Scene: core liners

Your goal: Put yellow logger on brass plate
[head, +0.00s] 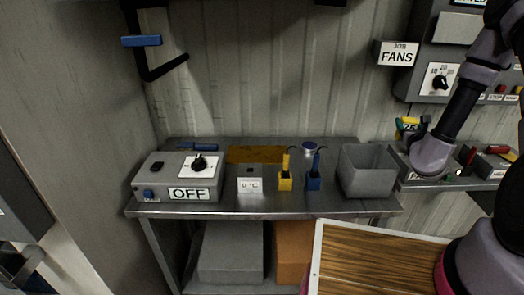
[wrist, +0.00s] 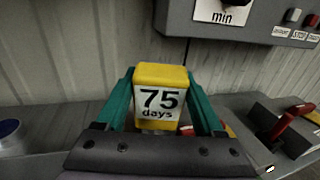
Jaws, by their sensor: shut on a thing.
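The yellow logger (wrist: 160,77), a small yellow box with a white label reading "75 days", is held between the teal fingers of my gripper (wrist: 160,98) in the wrist view. In the head view my gripper (head: 411,131) is at the right, above the right-hand shelf, with a small bit of the yellow logger (head: 400,134) showing. The brass plate (head: 257,154) lies flat at the back middle of the metal bench, far to the left of my gripper. Nothing lies on its visible surface.
On the bench (head: 240,208) stand an OFF switch box (head: 178,178), a "0 °C" display (head: 250,186), a yellow handled tool (head: 285,181), a blue one (head: 314,180) and a grey bin (head: 366,171). A blue-topped round item (head: 309,148) is right of the plate. A FANS panel (head: 396,54) hangs above.

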